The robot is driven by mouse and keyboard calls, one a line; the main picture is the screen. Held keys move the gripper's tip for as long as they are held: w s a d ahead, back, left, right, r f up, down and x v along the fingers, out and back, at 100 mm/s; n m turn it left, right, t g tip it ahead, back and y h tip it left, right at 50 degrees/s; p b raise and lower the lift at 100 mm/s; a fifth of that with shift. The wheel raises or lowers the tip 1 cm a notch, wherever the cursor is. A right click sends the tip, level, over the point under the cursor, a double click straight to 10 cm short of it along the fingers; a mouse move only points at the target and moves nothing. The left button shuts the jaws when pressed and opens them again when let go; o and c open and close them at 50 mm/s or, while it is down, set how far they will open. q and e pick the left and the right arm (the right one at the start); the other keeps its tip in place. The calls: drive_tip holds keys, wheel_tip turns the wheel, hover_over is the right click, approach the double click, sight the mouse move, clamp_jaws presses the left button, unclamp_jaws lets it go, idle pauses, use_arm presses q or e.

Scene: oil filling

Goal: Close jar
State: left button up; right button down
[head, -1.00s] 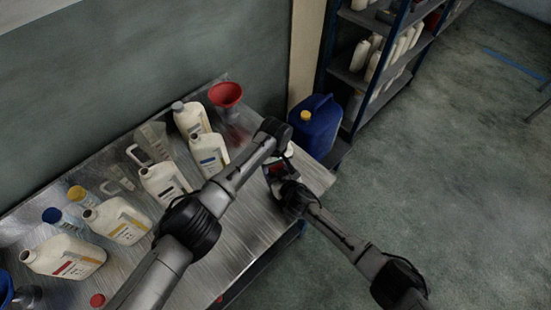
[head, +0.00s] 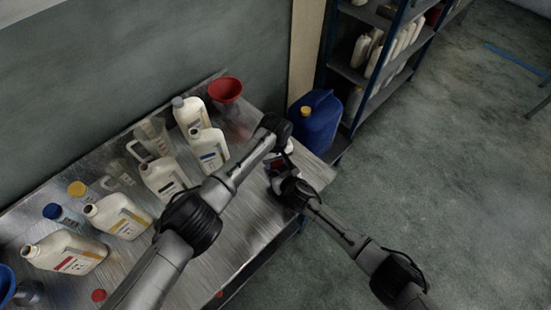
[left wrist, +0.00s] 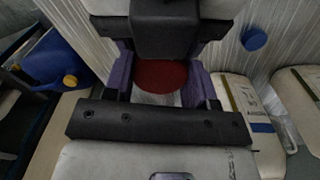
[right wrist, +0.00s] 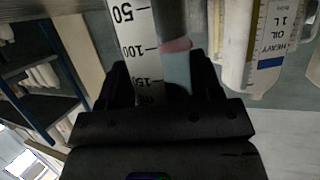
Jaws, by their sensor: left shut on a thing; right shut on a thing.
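A measuring jar with a white scale strip (right wrist: 148,45) stands between the fingers of my right gripper (right wrist: 162,90) in the right wrist view. A pinkish band crosses the jar's grey-blue side. In the left wrist view a round red lid (left wrist: 160,75) lies between the purple-tinted fingers of my left gripper (left wrist: 163,85). A pale surface shows just beside the lid. Both grippers are shut, close together over the table's right end, and my left arm partly covers this spot in the head view. I cannot tell whether the lid touches the jar.
Several white oil bottles (head: 118,216) stand on the metal table (head: 222,262) to the left, with a red funnel (head: 226,90) at the back. A blue canister (head: 315,125) stands just beyond the right end. A loose red cap (head: 98,296) lies near the front.

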use_arm(q)
drive_tip(key=m, duration=0.3)
drive_tip(key=o, duration=1)
drive_tip(key=shift+d, duration=0.1)
drive_tip(key=shift+d+r, duration=0.1)
drive_tip(key=shift+r, duration=0.25)
wheel_tip(320, 180, up, 3)
drive_tip(key=shift+r, duration=0.45)
drive_tip(key=shift+c, duration=0.3)
